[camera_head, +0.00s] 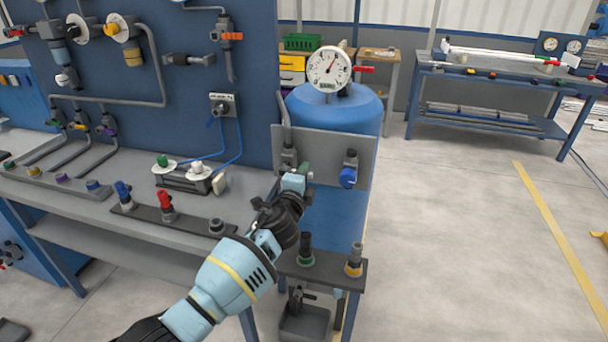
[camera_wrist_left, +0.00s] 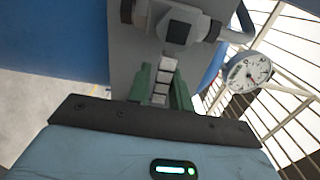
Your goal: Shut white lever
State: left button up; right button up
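A grey plate (camera_head: 321,147) in front of the blue tank carries two valves. The right valve has a blue knob (camera_head: 349,177). My left gripper (camera_head: 305,172) is at the left valve (camera_head: 289,156), whose handle is hidden behind it in the head view. In the left wrist view, the white lever (camera_wrist_left: 162,82) reaches down from the dark valve body (camera_wrist_left: 178,33). The green fingers of my left gripper (camera_wrist_left: 161,92) lie on both sides of it, with no clear gap, so they look shut on it. My right gripper is not in view.
A blue tank (camera_head: 332,104) with a round gauge (camera_head: 330,69) stands behind the plate. A workbench (camera_head: 130,215) with fittings and a blue panel (camera_head: 195,100) lies left. The floor (camera_head: 470,230) to the right is mostly free.

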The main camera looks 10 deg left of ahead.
pick_arm(q)
jog(key=shift+o, duration=1.2)
jog(key=s+p, duration=0.1)
jog(key=s, duration=0.6)
jog(key=shift+s+a, duration=0.15)
jog(key=shift+s, duration=0.25)
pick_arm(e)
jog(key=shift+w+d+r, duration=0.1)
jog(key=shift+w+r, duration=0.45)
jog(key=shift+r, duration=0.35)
